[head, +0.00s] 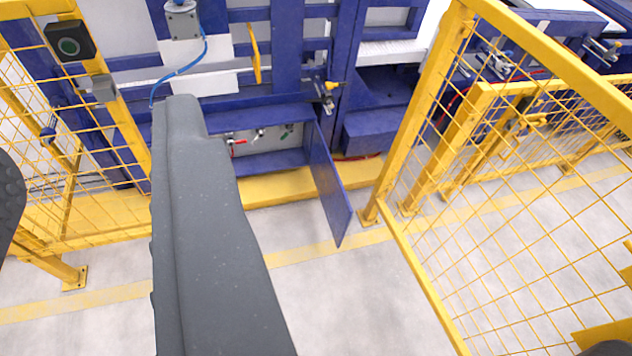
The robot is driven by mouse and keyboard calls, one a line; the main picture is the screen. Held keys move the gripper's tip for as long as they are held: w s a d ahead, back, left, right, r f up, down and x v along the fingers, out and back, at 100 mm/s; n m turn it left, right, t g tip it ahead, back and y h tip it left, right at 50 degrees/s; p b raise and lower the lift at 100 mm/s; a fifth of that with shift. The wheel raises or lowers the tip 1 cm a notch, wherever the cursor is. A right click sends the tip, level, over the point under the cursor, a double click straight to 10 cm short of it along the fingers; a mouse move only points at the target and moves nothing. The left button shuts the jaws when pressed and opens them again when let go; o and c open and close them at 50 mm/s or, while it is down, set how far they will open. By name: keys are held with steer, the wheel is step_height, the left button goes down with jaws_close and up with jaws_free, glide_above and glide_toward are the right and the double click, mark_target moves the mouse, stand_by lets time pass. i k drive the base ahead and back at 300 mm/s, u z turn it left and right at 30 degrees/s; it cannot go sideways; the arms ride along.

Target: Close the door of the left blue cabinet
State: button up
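The blue cabinet (270,163) is low in the blue machine frame, just above the yellow floor beam. Its blue door (328,185) stands open, hinged on the right side of the opening and swung out towards me over the floor. Inside show a light panel, a red-handled valve and pale fittings.
A yellow mesh fence with a black-and-green button box (70,42) stands at left. A yellow mesh gate (480,210) stands right of the door, with a post near it. A blue hose (185,68) hangs above my gripper. Grey floor (330,300) is clear before the door.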

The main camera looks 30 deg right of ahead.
mark_target(334, 200)
steer(key=u, duration=1.95)
steer(key=k, duration=2.85)
steer(key=z, duration=1.65)
steer(key=i, duration=1)
steer(key=z, duration=0.05)
